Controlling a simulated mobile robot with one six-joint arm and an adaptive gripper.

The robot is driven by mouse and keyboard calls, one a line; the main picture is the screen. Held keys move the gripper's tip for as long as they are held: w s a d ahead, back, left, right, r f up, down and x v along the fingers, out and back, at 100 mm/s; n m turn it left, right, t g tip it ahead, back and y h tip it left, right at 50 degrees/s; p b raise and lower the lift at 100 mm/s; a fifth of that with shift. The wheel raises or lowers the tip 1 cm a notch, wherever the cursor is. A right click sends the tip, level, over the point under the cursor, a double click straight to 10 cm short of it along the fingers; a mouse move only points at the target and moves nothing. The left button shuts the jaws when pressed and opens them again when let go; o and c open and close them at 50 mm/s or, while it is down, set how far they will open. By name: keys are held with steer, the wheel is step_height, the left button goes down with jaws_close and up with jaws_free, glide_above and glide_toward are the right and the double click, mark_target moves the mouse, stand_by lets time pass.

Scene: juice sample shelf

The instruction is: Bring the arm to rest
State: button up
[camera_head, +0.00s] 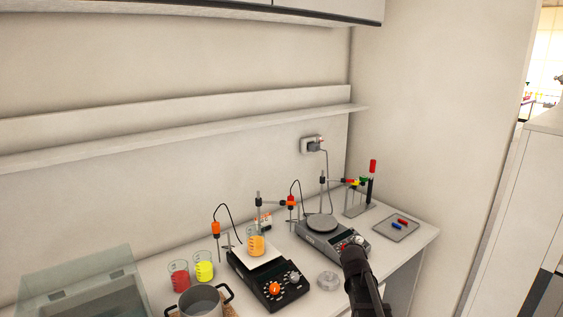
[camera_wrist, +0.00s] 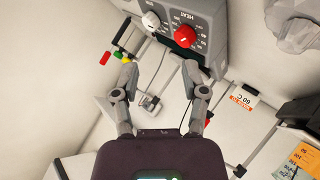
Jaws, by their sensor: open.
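My gripper (camera_head: 350,250) shows in the head view at the bottom right, dark, in front of the grey hotplate (camera_head: 332,238). In the wrist view my gripper (camera_wrist: 160,75) is open, its two fingers apart with nothing held between them. The hotplate's front panel (camera_wrist: 200,15), with a white and a red knob, shows beyond the fingertips in the wrist view. I cannot tell the exact gap between the fingers and the hotplate. Part of the hotplate's front is hidden behind the gripper in the head view.
A black stirrer (camera_head: 268,280) carries a beaker of orange juice (camera_head: 257,243). Red (camera_head: 179,277) and yellow (camera_head: 204,268) beakers and a pot (camera_head: 200,302) stand left. A glass dish (camera_head: 328,281) lies near the gripper. A tray (camera_head: 397,229) holds two small items. The wall shelf (camera_head: 180,138) is empty.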

steer(key=s+a+f+m+g+y, duration=0.1)
steer(key=s+a+f+g, duration=0.2)
steer(key=s, duration=0.6)
steer(key=s+a+f+m+g+y, duration=0.1)
steer(key=s+a+f+m+g, duration=0.1)
steer(key=s, duration=0.7)
steer(key=s+a+f+m+g+y, duration=0.1)
steer(key=s+a+f+g+y, duration=0.1)
steer(key=s+g, duration=0.3)
steer(key=s+a+f, duration=0.1)
steer(key=s, duration=0.3)
steer(key=shift+s+a+f+m+g, duration=0.2)
steer(key=shift+a+f+m+g, duration=0.1)
steer(key=shift+a+f+g, duration=0.1)
